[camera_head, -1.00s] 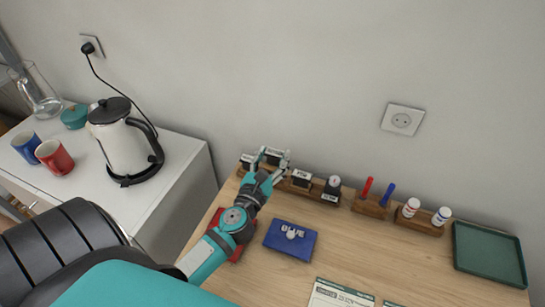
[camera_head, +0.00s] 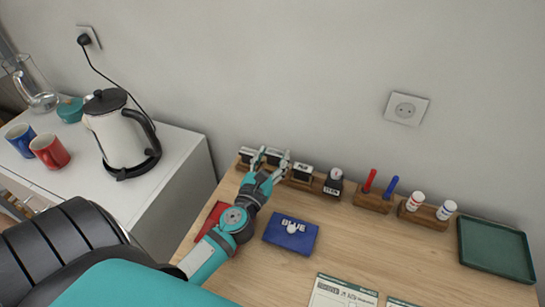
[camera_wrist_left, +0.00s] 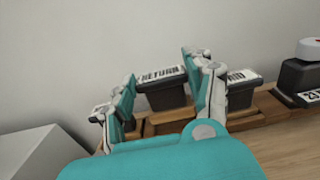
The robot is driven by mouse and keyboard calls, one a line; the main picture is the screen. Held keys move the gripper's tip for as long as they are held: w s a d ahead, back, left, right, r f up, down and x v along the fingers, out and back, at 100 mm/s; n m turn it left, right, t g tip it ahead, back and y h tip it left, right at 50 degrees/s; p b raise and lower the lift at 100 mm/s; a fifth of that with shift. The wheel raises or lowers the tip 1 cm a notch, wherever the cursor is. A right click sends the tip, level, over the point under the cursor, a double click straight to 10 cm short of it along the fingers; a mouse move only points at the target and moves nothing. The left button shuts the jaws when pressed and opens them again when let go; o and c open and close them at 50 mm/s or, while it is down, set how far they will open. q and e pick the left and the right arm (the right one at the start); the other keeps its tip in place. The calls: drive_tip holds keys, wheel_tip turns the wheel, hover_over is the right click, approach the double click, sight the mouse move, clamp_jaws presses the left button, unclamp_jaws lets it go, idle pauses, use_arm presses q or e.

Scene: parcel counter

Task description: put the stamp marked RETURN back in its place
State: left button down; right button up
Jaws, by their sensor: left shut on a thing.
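The stamp marked RETURN (camera_wrist_left: 163,77) has a dark body and a white label, and is between the fingers of my left gripper (camera_wrist_left: 163,92) in the left wrist view. In the head view my left gripper (camera_head: 270,163) is shut on this stamp (camera_head: 273,156) at the wooden stamp rack (camera_head: 318,186), near its left end. The stamp is roughly upright over a gap in the row; I cannot tell whether its base touches the rack. My right gripper is not in view.
Other stamps stand close on both sides: one at left (camera_head: 248,155), one at right (camera_head: 301,172) and a round-topped one (camera_head: 333,184). A blue pad (camera_head: 277,238) and partly hidden red pad (camera_head: 211,216) lie in front. Pens, bottles and a green tray (camera_head: 492,272) are farther right.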

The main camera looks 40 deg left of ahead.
use_arm(q)
drive_tip(key=shift+f+b, duration=0.9)
drive_tip(key=shift+f, duration=0.2)
drive_tip(key=shift+f, duration=0.1)
drive_tip(key=c, duration=0.7)
unclamp_jaws()
drive_tip(key=shift+s+d+f, duration=0.1)
drive_tip(key=shift+s+d, duration=0.05)
drive_tip(key=shift+s, duration=0.35)
drive_tip(key=shift+b+v, duration=0.65)
drive_tip(key=shift+v, duration=1.45)
